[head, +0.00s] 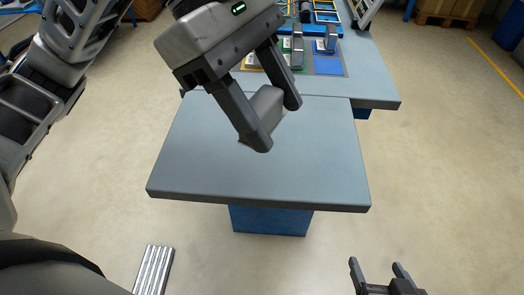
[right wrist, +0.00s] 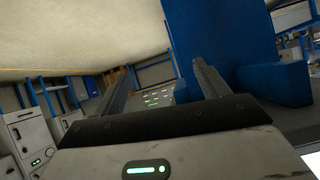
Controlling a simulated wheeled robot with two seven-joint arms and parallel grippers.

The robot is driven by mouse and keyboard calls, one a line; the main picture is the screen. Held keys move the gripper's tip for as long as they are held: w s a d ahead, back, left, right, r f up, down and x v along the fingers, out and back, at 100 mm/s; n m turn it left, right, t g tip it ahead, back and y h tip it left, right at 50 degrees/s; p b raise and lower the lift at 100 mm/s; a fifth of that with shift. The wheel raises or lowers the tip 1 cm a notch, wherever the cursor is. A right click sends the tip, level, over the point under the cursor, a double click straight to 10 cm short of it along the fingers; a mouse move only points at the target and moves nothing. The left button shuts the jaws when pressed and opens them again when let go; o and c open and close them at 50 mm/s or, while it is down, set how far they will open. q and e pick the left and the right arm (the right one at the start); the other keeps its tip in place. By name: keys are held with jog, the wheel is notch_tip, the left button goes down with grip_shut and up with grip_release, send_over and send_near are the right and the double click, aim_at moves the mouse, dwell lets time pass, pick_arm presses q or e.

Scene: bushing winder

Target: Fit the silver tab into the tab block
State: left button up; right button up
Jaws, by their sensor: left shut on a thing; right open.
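My left gripper (head: 276,124) is over the near grey table and shut on a plain grey block (head: 265,103). The fingers cover part of the block, and I cannot tell for sure whether it is the silver tab. My right gripper (head: 378,266) is low at the bottom right, in front of the table, open and empty. Its two fingers stand apart with nothing between them in the right wrist view (right wrist: 163,70). Small upright grey pieces (head: 297,48) stand on coloured mats at the back; I cannot tell which is the tab block.
The near grey table top (head: 210,150) is bare around the left gripper. A blue mat (head: 328,66) lies on the table behind, with blue trays (head: 322,18) further back. In the right wrist view a large blue structure (right wrist: 212,40) stands close beside the right gripper.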

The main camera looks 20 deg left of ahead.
pick_arm(q)
jog(key=s+f+n+t+b, duration=0.1)
jog(key=s+n+t+b, duration=0.1)
jog(key=s+n, duration=0.15)
jog(key=n+b, duration=0.2)
send_over(281, 148)
jog(key=s+a, duration=0.2)
jog(key=shift+m+t, duration=0.25)
jog(key=shift+t, duration=0.15)
jog(key=f, duration=0.8)
jog(key=shift+w+a+f, duration=0.2)
jog(key=shift+f, duration=0.2)
jog(key=shift+w+f, duration=0.2)
jog(key=shift+f, duration=0.05)
jog(key=shift+w+a+f, duration=0.1)
jog(key=shift+w+f, duration=0.05)
jog(key=shift+f, duration=0.75)
jog(key=shift+w+f, duration=0.1)
jog(key=shift+f, duration=0.8)
jog(key=shift+f, duration=0.2)
jog(key=o, duration=1)
jog(key=shift+c, duration=0.2)
